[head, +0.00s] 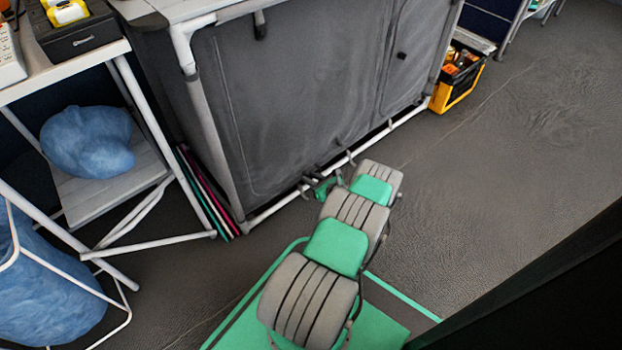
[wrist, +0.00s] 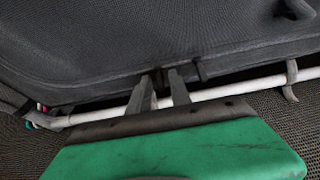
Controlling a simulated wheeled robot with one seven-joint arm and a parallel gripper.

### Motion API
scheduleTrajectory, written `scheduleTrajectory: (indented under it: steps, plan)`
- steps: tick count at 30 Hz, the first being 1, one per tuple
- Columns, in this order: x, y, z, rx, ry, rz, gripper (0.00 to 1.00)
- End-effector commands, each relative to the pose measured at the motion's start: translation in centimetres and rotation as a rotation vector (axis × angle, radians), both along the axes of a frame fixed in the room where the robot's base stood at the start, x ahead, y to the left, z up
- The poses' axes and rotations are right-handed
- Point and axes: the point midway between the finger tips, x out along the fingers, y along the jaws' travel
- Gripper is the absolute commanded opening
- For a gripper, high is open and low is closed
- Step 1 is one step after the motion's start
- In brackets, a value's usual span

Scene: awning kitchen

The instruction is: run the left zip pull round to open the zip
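The dark grey fabric cabinet (head: 300,90) has a front panel outlined by a seam that curves along its lower edge. In the wrist view the cabinet front (wrist: 140,45) fills the top. My gripper (wrist: 160,76) is at the panel's lower edge, above the white bottom rail; it also shows in the head view (head: 325,186). Its two grey fingers stand a small gap apart. Something small and dark lies between the tips; I cannot tell whether it is a zip pull or is gripped. A dark tab (head: 402,55) hangs on the front at right, another (head: 259,24) at the top left.
The white bottom rail (wrist: 220,92) runs along the cabinet with grey straps around it. A white-framed shelf (head: 110,185) with a blue bag (head: 88,142) stands left. A yellow and black crate (head: 456,82) sits at the right. The floor (head: 510,180) is clear at right.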

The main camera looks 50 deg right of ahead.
Motion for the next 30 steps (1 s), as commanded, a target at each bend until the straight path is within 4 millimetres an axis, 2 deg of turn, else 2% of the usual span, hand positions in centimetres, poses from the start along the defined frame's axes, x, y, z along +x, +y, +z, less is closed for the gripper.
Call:
scheduleTrajectory:
  steps: [1,9,30]
  plan:
    - [-0.01,0.0,0.0,0.0,0.0,0.0,0.2]
    - [-0.02,0.0,0.0,0.0,0.0,0.0,0.0]
    - [-0.03,-0.03,0.0,-0.001,0.0,-0.001,0.0]
